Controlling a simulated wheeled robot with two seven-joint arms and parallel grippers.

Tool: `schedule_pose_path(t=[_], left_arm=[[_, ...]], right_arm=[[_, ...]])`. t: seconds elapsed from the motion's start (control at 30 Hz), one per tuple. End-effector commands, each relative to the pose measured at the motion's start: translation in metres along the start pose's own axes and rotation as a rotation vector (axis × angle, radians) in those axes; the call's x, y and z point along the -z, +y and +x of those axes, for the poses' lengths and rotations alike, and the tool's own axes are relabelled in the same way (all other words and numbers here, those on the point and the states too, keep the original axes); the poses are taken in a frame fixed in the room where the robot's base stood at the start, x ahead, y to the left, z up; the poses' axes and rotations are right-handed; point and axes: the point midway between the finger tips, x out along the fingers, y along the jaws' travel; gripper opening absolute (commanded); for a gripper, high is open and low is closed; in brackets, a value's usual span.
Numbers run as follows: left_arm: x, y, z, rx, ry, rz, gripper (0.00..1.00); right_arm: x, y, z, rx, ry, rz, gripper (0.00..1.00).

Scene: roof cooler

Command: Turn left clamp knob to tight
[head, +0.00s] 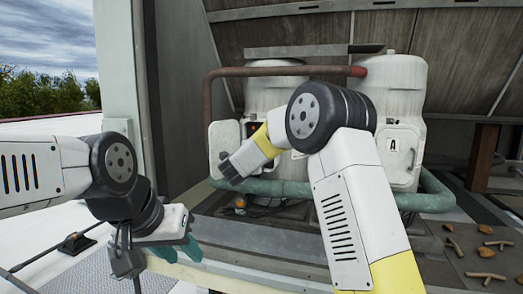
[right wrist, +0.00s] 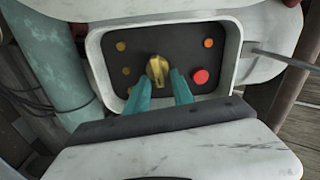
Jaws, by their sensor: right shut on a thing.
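A yellow knob (right wrist: 157,67) sits on a dark panel (right wrist: 135,45) inside a white-rimmed box in the right wrist view. My right gripper (right wrist: 161,84) has its teal fingers on either side of the knob, shut on it. Which way the knob is set, I cannot read. In the head view my right arm reaches to the left white tank (head: 270,97), and its forearm and wrist hide the knob and fingertips. My left gripper (head: 186,248) hangs at the lower left, apart from the tanks; its finger gap is unclear.
A red button (right wrist: 200,77) and small orange lights share the panel. A right tank (head: 395,85) carries a door marked A. A rusty pipe (head: 240,71) and a green pipe (head: 430,200) run across the tanks. Loose debris (head: 485,229) lies at the right.

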Motion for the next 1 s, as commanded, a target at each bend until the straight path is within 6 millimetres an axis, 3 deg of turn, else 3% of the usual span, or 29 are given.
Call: schedule_pose_path(t=[0.3,0.8,0.83,0.93,1.0], left_arm=[[0.0000,0.0000,0.0000,0.000,0.000,0.000,0.36],[0.0000,0.0000,0.0000,0.000,0.000,0.000,0.36],[0.0000,0.0000,0.0000,0.000,0.000,0.000,0.36],[0.0000,0.0000,0.0000,0.000,0.000,0.000,0.36],[0.0000,0.0000,0.0000,0.000,0.000,0.000,0.36]], right_arm=[[-0.0003,0.0034,-0.0001,-0.003,0.000,0.106,0.00],[-0.0005,0.0039,-0.0003,-0.003,0.000,0.124,0.00],[-0.0005,0.0039,-0.0003,-0.003,0.000,0.124,0.31],[-0.0005,0.0036,-0.0003,-0.003,0.000,0.124,0.49],[-0.0004,0.0033,-0.0002,-0.002,0.000,0.124,0.49]])
